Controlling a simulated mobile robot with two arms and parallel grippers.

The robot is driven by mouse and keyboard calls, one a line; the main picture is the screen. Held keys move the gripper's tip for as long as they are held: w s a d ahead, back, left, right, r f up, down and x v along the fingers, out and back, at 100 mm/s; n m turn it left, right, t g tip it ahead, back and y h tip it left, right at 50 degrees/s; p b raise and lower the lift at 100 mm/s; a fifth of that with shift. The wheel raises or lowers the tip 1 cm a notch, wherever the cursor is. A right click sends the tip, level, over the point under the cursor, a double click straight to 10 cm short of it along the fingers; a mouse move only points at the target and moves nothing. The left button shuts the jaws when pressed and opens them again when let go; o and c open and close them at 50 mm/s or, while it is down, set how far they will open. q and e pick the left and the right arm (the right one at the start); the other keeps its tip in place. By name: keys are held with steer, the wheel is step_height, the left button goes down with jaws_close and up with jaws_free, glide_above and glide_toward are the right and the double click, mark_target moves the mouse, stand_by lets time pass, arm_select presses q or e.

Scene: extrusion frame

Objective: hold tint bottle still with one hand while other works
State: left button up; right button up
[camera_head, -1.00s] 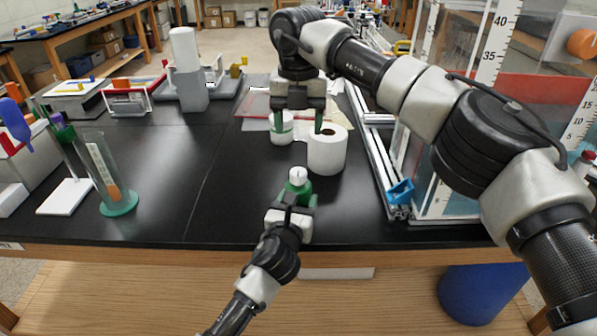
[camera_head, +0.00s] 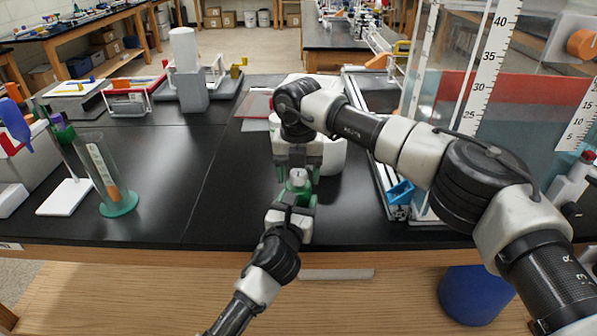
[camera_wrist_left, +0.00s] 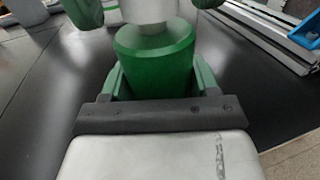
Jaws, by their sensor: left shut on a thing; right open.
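The tint bottle (camera_head: 298,186) is green with a white cap (camera_head: 298,175) and stands upright near the front of the black bench. My left gripper (camera_head: 293,205) is shut on the bottle's body from the front. In the left wrist view the green bottle (camera_wrist_left: 155,60) sits between my left gripper's green fingers (camera_wrist_left: 158,80). My right gripper (camera_head: 298,172) is open above the bottle, its green fingers either side of the cap. In the left wrist view the right fingers show at the top edge, beside the white cap; I cannot tell whether they touch it.
A metal rail frame with a blue clip (camera_head: 401,192) lies to the right, next to a clear tank with a scale (camera_head: 480,100). A glass cylinder (camera_head: 107,175) stands at left. The bench between is clear.

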steer(key=c, duration=0.9)
steer(key=shift+c, duration=0.2)
